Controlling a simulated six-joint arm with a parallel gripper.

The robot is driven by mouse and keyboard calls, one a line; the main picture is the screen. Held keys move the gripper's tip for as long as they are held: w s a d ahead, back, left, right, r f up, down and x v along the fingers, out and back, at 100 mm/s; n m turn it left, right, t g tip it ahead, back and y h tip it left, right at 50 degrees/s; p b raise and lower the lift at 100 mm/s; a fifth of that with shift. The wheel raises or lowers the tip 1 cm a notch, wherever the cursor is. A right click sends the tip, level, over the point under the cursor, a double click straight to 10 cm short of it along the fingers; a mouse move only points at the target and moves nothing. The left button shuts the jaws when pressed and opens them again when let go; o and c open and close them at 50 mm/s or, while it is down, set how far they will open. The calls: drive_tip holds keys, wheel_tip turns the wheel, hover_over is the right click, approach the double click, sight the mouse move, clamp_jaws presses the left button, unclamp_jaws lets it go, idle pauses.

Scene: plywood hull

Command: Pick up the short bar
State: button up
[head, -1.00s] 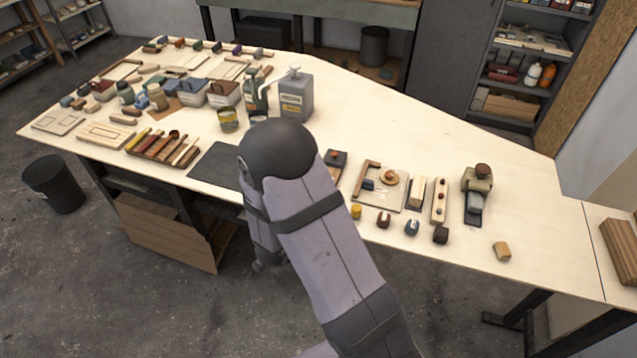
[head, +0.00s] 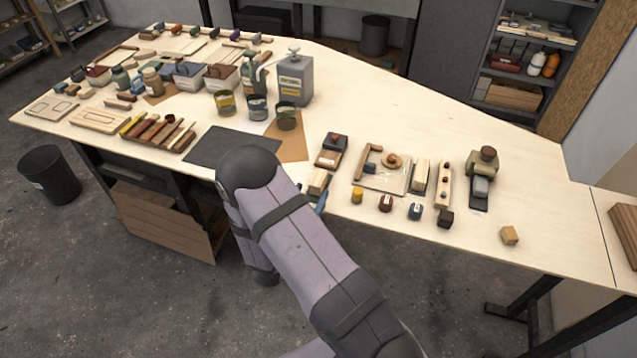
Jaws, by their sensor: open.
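I cannot tell for sure which piece is the short bar. Candidates are a small brown bar (head: 118,104) at the left of the bench, near the outlined boards, and a pale block (head: 420,176) right of the middle. A longer pale bar with dark red knobs (head: 443,185) stands next to that block. My arm rises from the bottom of the head view, with its rounded joint over the bench's front edge. My gripper does not show; my own arm hides what lies behind it.
The plywood bench (head: 400,110) has clear room at its back middle and right. Cans (head: 227,104) and a grey canister (head: 294,80) stand behind my arm. A dark mat (head: 225,146) lies left of it.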

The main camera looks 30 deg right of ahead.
sight(319, 181)
drive_tip(key=shift+p+x, duration=0.35)
drive_tip(key=shift+x, duration=0.6)
drive_tip(key=shift+w+d+p, duration=0.25)
drive_tip(key=shift+d+p, duration=0.2)
drive_tip(key=shift+p+x, duration=0.95)
drive_tip(key=shift+x, duration=1.1)
drive_tip(key=shift+f, duration=0.2)
drive_tip(key=c, duration=1.1)
